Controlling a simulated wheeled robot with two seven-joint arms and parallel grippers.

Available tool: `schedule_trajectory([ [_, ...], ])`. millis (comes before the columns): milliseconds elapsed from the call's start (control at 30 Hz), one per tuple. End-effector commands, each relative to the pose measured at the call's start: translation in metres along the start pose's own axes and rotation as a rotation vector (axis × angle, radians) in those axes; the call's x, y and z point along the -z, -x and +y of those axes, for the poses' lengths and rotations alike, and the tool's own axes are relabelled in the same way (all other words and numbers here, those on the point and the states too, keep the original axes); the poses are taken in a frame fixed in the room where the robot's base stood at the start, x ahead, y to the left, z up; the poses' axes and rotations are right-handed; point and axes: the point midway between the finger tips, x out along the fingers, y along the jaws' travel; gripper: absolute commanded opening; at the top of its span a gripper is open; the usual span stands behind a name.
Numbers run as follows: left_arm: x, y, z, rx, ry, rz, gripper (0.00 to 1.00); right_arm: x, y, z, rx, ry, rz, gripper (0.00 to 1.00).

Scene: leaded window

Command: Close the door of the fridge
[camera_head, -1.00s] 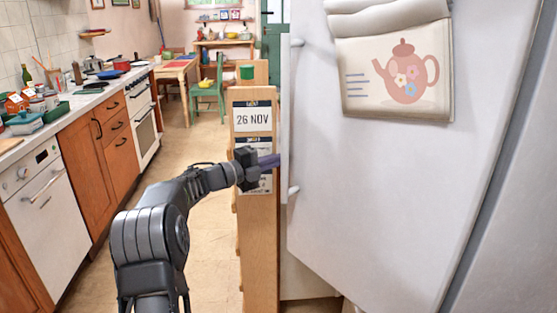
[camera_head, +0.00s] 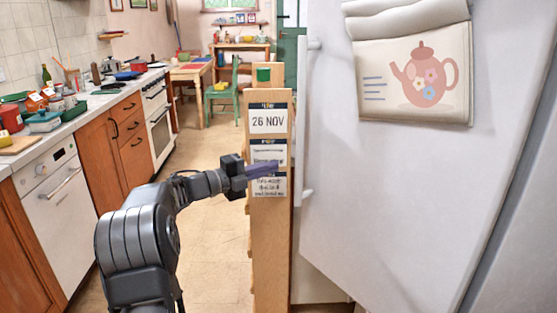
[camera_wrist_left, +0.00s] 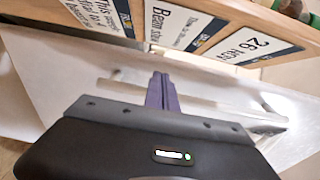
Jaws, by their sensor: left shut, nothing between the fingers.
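The white fridge door (camera_head: 400,190) fills the right of the head view, standing ajar at an angle to the grey fridge side at far right. Its long handle (camera_head: 307,120) runs down the door's left edge. A tea towel with a teapot print (camera_head: 415,75) hangs on the door. My left gripper (camera_head: 276,168) is shut and empty, in front of the wooden unit and left of the handle. The left wrist view shows its purple fingers (camera_wrist_left: 161,92) pressed together, with the white door and handle (camera_wrist_left: 190,100) beyond them. My right gripper is out of view.
A narrow wooden unit (camera_head: 270,230) with date cards stands beside the door's left edge. A counter with a dishwasher (camera_head: 58,205) and drawers runs along the left. The floor (camera_head: 210,235) between is clear. A table and green chair (camera_head: 225,95) stand behind.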

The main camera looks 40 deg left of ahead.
Motion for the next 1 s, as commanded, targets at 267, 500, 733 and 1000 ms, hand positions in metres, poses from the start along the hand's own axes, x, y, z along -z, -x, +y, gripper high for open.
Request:
schedule_trajectory([
  [267,0.013,0.037,-0.138,0.034,-0.069,-0.034,0.00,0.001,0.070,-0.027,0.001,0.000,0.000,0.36],
  [500,0.079,0.053,-0.208,-0.148,-0.064,-0.056,0.00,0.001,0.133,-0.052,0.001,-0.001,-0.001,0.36],
  [733,0.092,0.051,-0.153,-0.309,0.015,-0.108,0.00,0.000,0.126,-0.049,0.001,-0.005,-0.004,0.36],
  [1000,0.092,0.051,-0.154,-0.305,0.016,-0.105,0.00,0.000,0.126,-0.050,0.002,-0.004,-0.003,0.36],
])
